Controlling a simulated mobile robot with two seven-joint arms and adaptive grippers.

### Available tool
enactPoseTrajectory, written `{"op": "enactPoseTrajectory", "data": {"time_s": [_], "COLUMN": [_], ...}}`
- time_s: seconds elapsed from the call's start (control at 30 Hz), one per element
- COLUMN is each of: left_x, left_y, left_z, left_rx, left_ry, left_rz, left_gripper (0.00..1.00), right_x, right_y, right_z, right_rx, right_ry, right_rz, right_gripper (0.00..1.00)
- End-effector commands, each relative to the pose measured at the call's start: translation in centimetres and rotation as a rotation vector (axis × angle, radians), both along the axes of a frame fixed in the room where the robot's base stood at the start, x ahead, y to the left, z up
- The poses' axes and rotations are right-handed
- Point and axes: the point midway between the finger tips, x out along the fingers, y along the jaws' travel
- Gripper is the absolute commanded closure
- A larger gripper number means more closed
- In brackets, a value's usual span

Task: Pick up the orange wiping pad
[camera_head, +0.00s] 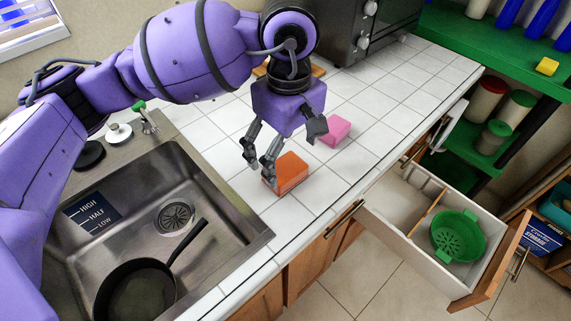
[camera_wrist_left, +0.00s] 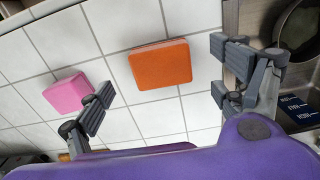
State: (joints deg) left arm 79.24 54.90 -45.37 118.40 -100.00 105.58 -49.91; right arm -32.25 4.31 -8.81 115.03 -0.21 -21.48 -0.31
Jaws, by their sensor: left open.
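The orange wiping pad (camera_head: 289,172) lies flat on the white tiled counter, to the right of the sink. My left gripper (camera_head: 291,145) is above it, open and empty, with its fingers spread. In the left wrist view, the orange pad (camera_wrist_left: 160,66) shows whole between the two spread fingers of the left gripper (camera_wrist_left: 163,95), farther out than the fingertips. A gap to the pad seems to remain, but its height is hard to tell. My right gripper is in neither view.
A pink pad (camera_head: 332,129) lies on the counter just behind the orange one. The sink (camera_head: 215,243) with a black pan (camera_head: 138,291) is to the left. An open drawer (camera_head: 398,247) holding a green colander (camera_head: 458,236) juts out at the right. A dark oven (camera_head: 352,36) stands behind.

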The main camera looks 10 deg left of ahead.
Motion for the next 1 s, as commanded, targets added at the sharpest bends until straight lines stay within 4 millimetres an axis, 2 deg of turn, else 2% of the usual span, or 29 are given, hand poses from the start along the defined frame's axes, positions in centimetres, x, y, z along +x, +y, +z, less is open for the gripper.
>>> {"op": "enactPoseTrajectory", "data": {"time_s": [0.37, 0.67, 0.9, 0.97, 1.0], "left_x": [-0.1, 0.0, 0.0, 0.0, 0.0], "left_y": [0.2, 0.2, 0.2, 0.2, 0.2], "left_z": [-5.0, -5.6, -5.5, -5.5, -5.5], "left_rx": [0.000, 0.000, 0.000, 0.000, 0.000], "left_ry": [0.001, -0.001, -0.001, -0.001, -0.001], "left_rz": [0.000, 0.000, 0.000, 0.000, 0.000], "left_gripper": [0.12, 0.12, 0.43, 0.51, 0.52], "right_x": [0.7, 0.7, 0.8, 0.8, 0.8], "right_y": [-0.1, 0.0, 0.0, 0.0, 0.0], "right_z": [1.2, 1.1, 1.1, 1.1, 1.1], "right_rx": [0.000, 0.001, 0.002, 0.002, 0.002], "right_ry": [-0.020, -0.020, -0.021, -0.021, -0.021], "right_rz": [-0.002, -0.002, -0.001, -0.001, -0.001], "right_gripper": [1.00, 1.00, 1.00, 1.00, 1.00]}}
